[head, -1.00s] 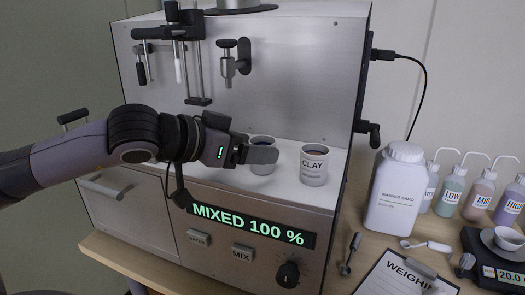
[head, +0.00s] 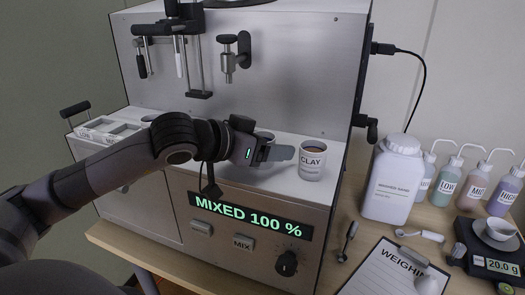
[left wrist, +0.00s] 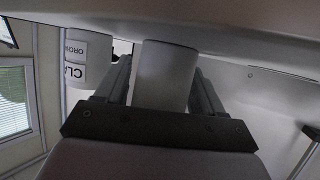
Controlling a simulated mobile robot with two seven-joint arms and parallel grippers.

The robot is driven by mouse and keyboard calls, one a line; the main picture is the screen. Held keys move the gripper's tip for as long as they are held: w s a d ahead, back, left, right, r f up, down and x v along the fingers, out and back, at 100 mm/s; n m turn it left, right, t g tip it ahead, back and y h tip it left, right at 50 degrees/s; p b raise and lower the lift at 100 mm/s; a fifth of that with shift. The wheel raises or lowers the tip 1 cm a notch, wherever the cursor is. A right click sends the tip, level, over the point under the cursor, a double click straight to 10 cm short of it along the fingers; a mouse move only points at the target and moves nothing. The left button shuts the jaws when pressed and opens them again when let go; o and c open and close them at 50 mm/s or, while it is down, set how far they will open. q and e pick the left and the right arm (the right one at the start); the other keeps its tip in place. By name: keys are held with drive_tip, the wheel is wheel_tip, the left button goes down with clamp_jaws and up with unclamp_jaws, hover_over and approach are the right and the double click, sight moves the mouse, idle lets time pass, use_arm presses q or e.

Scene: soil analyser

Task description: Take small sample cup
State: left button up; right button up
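A small plain white cup (left wrist: 166,75) stands between the two fingers of my left gripper (left wrist: 163,82) in the left wrist view. A narrow gap shows between it and at least one finger, so the gripper looks open around it. In the head view, my left gripper (head: 272,155) is low over the machine's white ledge and hides most of this cup; only its rim (head: 265,135) shows. A second white cup marked CLAY (head: 312,162), with dark contents, stands just right of the fingertips. It also shows upside down in the left wrist view (left wrist: 88,50). My right gripper is not in view.
The machine's display (head: 250,217) reads MIXED 100 %. A clamp fixture (head: 230,62) hangs above the ledge. On the table to the right are a large white bottle (head: 393,185), several wash bottles, a clipboard (head: 385,272) and a scale (head: 490,258) bearing a white dish (head: 502,230).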

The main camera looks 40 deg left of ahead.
use_arm(q)
drive_tip(key=c, duration=0.7)
drive_tip(key=shift+r, duration=0.15)
